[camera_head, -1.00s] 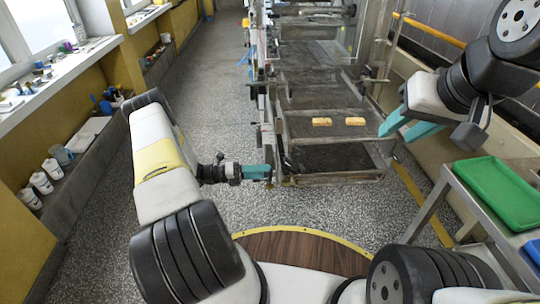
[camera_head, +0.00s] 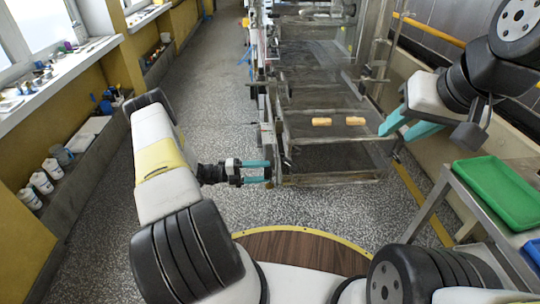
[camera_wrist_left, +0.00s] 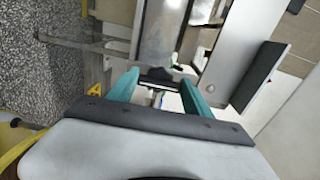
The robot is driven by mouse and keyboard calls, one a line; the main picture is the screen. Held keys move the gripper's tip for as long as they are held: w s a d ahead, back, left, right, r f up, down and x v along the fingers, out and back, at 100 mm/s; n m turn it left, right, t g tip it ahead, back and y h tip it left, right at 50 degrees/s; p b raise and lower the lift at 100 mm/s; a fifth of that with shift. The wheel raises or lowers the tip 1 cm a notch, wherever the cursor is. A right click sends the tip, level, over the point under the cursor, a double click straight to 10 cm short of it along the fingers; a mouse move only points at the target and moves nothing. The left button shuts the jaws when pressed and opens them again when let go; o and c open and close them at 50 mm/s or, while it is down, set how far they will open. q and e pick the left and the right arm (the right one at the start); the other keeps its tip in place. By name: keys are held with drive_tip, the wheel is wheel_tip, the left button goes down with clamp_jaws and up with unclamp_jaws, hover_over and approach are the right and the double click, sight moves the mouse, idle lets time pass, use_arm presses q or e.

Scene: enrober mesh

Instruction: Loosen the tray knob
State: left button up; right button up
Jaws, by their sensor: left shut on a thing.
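My left gripper (camera_head: 268,172) is at the near left corner of the mesh machine frame (camera_head: 330,180). Its two teal fingers show one above the other in the head view. In the left wrist view, the fingers (camera_wrist_left: 160,76) are on either side of a small dark piece, which looks like the tray knob (camera_wrist_left: 158,74). The gripper is shut on it. My right gripper (camera_head: 396,133) is open and empty, in the air right of the frame.
Two orange-yellow bars (camera_head: 321,122) lie on the mesh inside the machine. A green tray (camera_head: 497,190) stands on a metal cart at the right. White bottles (camera_head: 41,182) stand on the left ledge. The speckled floor (camera_head: 215,110) left of the machine is clear.

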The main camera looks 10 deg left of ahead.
use_arm(q)
drive_tip(key=o, duration=1.4)
drive_tip(key=shift+c, duration=0.2)
drive_tip(key=v, duration=0.8)
